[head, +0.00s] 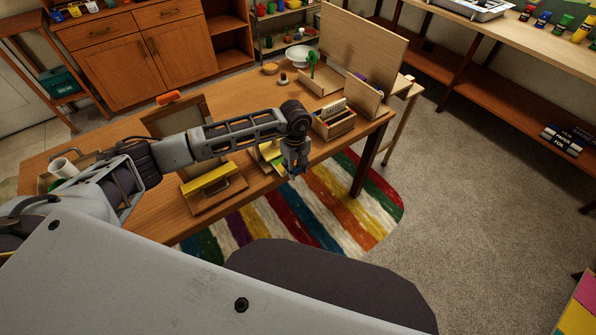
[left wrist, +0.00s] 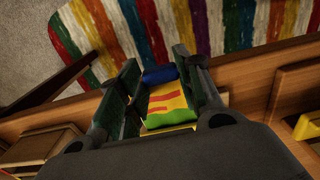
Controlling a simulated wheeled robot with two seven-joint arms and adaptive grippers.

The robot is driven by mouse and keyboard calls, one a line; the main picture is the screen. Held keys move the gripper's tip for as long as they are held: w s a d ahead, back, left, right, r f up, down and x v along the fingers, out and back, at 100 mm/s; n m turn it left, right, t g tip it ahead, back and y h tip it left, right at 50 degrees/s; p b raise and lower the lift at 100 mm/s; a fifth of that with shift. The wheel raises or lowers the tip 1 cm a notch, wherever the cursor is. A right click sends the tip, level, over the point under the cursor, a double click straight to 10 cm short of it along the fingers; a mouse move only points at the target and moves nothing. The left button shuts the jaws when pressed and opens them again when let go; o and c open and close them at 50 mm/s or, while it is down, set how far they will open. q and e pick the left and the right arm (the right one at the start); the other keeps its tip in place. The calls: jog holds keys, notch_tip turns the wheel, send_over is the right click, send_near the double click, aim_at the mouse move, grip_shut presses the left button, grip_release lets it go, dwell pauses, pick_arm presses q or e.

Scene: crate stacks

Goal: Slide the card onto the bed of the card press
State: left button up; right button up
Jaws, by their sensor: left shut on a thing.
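The card (left wrist: 166,108), yellow and green with red stripes, shows between my left fingers in the left wrist view, with a blue piece at its far end. My left gripper (head: 294,168) is shut on it over the table's front edge; its fingers also show in the left wrist view (left wrist: 160,80). In the head view the gripper hides most of what it holds. The card press (head: 213,185), a wooden base with a yellow bar and a dark handle, stands left of the gripper, apart from it. Its bed is partly hidden. My right gripper is out of view.
A yellow and pale item (head: 266,158) lies beside my gripper, partly hidden. A wooden box (head: 345,126) of upright cards stands to the right. A framed board (head: 165,117) stands behind my arm. A striped rug (head: 330,215) lies below the table's front edge.

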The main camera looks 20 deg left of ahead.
pick_arm(q)
jog(key=shift+w+a, duration=0.3)
jog(key=shift+a, duration=0.05)
jog(key=shift+w+a+b, duration=0.35)
jog(key=shift+a+b, duration=0.15)
jog(key=shift+a, duration=0.05)
jog(key=shift+w+a+f+b, duration=0.1)
jog(key=shift+w+a+b, duration=0.2)
jog(key=shift+w+a, duration=0.3)
jog(key=shift+a, duration=0.1)
jog(key=shift+w+a+b, duration=0.2)
jog(key=shift+b, duration=0.1)
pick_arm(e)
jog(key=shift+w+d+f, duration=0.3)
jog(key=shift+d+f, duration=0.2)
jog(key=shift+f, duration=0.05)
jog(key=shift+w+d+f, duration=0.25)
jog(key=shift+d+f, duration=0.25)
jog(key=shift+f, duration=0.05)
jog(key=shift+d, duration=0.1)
